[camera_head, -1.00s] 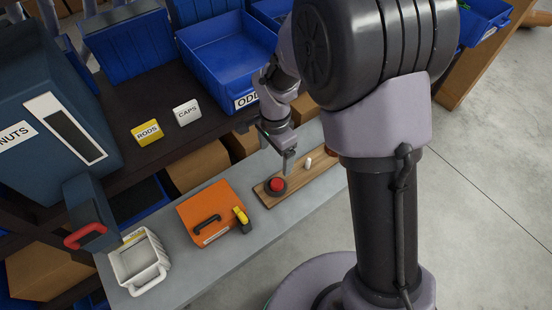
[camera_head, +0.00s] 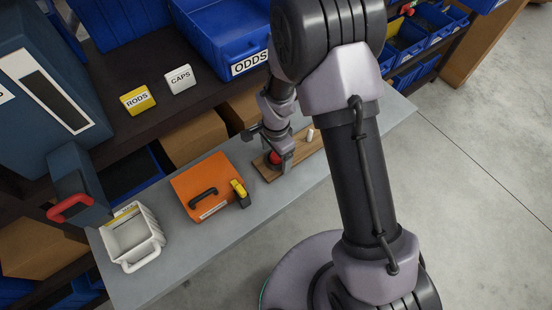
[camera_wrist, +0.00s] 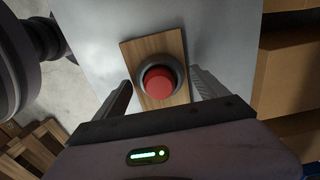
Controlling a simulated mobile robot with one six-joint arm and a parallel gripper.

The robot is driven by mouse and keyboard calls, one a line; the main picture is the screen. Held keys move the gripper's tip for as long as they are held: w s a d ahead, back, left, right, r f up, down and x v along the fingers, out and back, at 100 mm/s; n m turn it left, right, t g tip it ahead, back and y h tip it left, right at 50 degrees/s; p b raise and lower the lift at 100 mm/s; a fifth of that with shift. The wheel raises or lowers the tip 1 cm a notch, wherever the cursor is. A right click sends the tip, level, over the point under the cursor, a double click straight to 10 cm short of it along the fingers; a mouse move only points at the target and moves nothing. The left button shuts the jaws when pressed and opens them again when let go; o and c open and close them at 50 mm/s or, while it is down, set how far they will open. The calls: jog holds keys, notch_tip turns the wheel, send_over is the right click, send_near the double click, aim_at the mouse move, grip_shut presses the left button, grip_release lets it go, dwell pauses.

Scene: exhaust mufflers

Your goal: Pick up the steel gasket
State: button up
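A grey metal ring (camera_wrist: 160,60), which looks like the steel gasket, lies around a red round post (camera_wrist: 158,82) on a wooden board (camera_wrist: 150,44). The red post also shows in the head view (camera_head: 274,158), partly behind my gripper; the ring is mostly hidden there. My gripper (camera_wrist: 160,79) is open, with one finger on each side of the ring in the wrist view. I cannot tell whether the fingers are down at the ring's height. In the head view my gripper (camera_head: 281,164) is right over the red-post end of the board.
A white peg (camera_head: 310,135) stands farther along the board. On the grey bench (camera_head: 210,238) are an orange case (camera_head: 190,180) with a yellow-black item (camera_head: 239,193) and a white bin (camera_head: 135,238). A shelf with blue bins (camera_head: 215,25) stands behind.

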jog(key=c, duration=1.3)
